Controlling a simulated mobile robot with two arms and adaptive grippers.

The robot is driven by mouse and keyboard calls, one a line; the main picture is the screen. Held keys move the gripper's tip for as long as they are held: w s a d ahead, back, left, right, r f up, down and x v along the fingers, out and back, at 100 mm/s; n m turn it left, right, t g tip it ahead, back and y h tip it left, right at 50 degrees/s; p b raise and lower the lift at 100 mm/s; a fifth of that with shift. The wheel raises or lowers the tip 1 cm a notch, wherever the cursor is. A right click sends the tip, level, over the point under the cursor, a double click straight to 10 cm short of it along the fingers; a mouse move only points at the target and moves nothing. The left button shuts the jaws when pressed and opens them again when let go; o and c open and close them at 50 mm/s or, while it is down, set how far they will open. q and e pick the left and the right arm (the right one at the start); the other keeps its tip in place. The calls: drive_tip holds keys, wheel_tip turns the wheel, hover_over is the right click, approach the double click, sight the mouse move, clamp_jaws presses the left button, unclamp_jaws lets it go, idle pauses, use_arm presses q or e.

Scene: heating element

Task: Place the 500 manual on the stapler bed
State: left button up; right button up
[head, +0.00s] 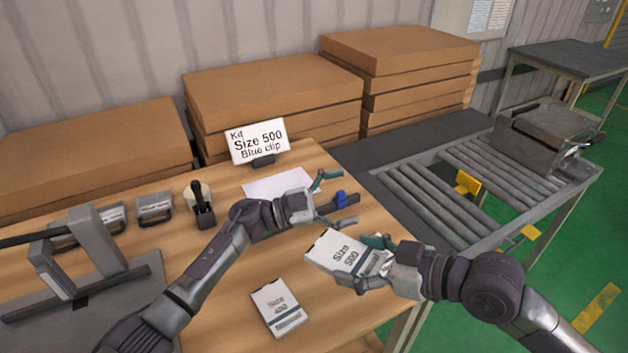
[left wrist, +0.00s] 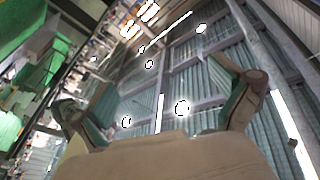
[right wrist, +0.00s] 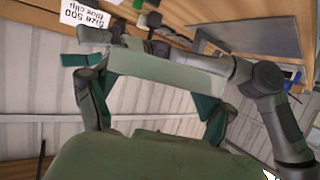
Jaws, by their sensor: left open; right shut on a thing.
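The Size 500 manual (head: 330,248), a white booklet with black print, is held above the table's right edge by my right gripper (head: 368,262), which is shut on it. In the right wrist view the manual (right wrist: 165,68) is a grey-green slab between the fingers (right wrist: 150,75). My left gripper (head: 335,203) is open over the table. Its fingers are empty in the left wrist view (left wrist: 160,90). A grey device at the left, with a flat base (head: 120,292) and a dark bar, looks like the stapler; its bed is partly out of frame.
A Size 450 booklet (head: 279,307) lies at the front of the table. A kit sign (head: 257,142) reads Size 500, Blue clip. Cardboard stacks (head: 270,95) stand behind; a roller conveyor (head: 440,205) is right.

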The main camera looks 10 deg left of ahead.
use_arm(q)
wheel_tip(320, 180, up, 6)
drive_tip(key=s+d+m+g, duration=0.1)
drive_tip(key=d+m+g, duration=0.1)
drive_tip(key=m+g, duration=0.15)
use_arm(e)
drive_tip(key=shift+d, duration=0.15)
use_arm(q)
drive_tip(key=g+y, duration=0.5)
drive_tip(key=y, duration=1.1)
approach(339, 250)
drive_tip(key=shift+t, duration=0.25)
drive_tip(key=x, duration=0.8)
drive_tip(key=shift+s+f, duration=0.2)
